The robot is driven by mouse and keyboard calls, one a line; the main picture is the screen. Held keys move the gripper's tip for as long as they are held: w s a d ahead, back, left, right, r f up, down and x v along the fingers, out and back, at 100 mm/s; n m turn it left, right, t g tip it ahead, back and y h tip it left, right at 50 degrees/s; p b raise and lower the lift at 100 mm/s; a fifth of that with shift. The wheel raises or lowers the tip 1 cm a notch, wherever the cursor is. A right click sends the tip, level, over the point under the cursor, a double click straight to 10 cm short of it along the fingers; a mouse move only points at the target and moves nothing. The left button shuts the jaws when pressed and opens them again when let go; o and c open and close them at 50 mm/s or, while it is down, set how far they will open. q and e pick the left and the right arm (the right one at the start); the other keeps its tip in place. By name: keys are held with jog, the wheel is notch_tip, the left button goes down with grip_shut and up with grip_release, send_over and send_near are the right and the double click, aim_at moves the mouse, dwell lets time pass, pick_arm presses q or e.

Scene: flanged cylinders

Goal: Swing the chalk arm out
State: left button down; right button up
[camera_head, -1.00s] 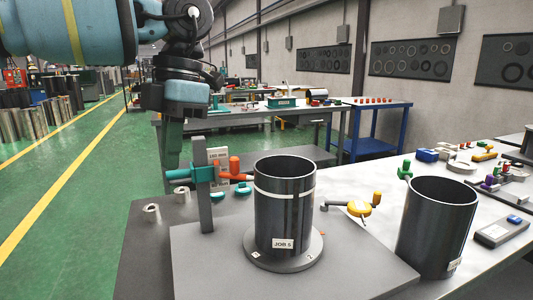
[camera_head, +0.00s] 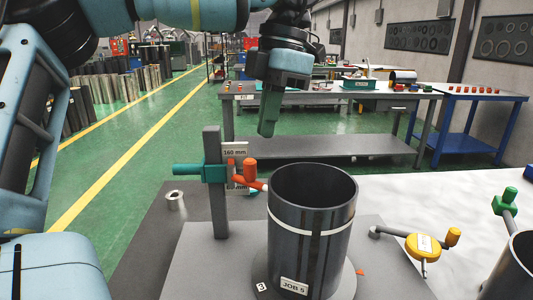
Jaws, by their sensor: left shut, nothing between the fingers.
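The chalk arm (camera_head: 251,178) is orange with an upright knob. It reaches from a teal clamp (camera_head: 206,171) on a grey post (camera_head: 216,200) toward the dark cylinder marked JOB 5 (camera_head: 305,250). Its end is at the cylinder's left side near the rim; I cannot tell whether it touches. A white line runs around the cylinder below its rim. My left gripper (camera_head: 267,131) is shut and empty, pointing down. In the picture it is above the orange knob and cylinder, apart from both. My right gripper is not in view.
The cylinder stands on a round base on a grey plate (camera_head: 195,262). A yellow gauge (camera_head: 423,247) lies to the right, near another dark cylinder (camera_head: 518,275) at the edge. Air above the cylinder is clear.

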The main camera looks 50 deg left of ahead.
aim_at(250, 177)
pick_arm(q)
notch_tip(250, 177, down, 10)
jog(key=s, duration=0.1)
jog(key=shift+s+a+r, duration=0.2)
jog(key=shift+s+a, duration=0.05)
jog(key=shift+s, duration=0.05)
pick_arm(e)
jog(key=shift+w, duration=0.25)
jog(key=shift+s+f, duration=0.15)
pick_arm(q)
jog(key=shift+r, duration=0.1)
dwell(1.1)
